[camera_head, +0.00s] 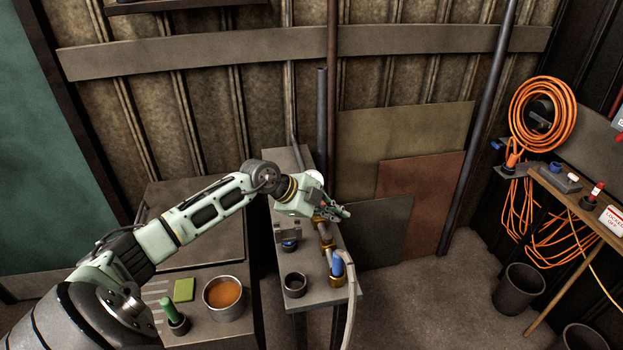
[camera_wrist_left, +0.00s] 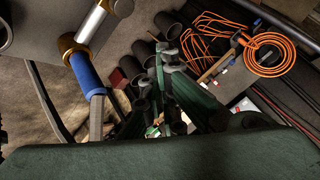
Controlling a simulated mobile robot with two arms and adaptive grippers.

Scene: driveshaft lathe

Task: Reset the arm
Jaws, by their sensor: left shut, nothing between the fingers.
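My left arm comes in from the left in the head view. Its pale green gripper (camera_head: 342,212) is above the far part of the narrow grey bench, shut and empty. In the left wrist view its dark fingers (camera_wrist_left: 166,62) are together with nothing visible between them. A metal shaft with brass-coloured fittings (camera_head: 325,243) and a blue piece (camera_head: 337,266) lies along the bench below the gripper. The gripper appears apart from it; its far end is partly hidden. The blue piece also shows in the left wrist view (camera_wrist_left: 86,74). My right gripper is in neither view.
The narrow bench (camera_head: 318,293) also bears a dark cup (camera_head: 295,284). A tin of orange-brown contents (camera_head: 223,294) and a green pad (camera_head: 184,290) are on the left table. Orange cable (camera_head: 543,115) hangs at the right, above a dark bin (camera_head: 519,290). The middle floor is clear.

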